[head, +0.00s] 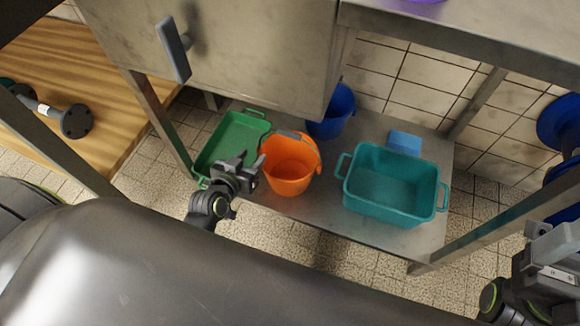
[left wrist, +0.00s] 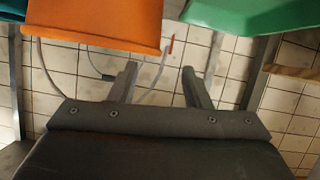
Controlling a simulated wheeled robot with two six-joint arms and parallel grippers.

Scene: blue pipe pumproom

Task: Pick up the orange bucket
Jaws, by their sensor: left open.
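The orange bucket (head: 288,180) stands upright and empty on the lower metal shelf, its handle resting at the rim. My left gripper (head: 252,163) is open and empty just left of the bucket, beside its rim and apparently not gripping it. In the left wrist view the bucket (left wrist: 95,22) fills the upper left, outside the space between the open fingers (left wrist: 160,78). A thin wire-like handle hangs near the fingers there. My right gripper (head: 555,245) is at the right edge of the head view, far from the bucket; its jaw opening is unclear.
A green tray (head: 232,143) lies left of the bucket, also in the left wrist view (left wrist: 235,15). A blue bucket (head: 333,112) stands behind, a teal tub (head: 390,190) and small blue box (head: 404,142) to the right. A metal cabinet (head: 235,50) overhangs the shelf (head: 325,210).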

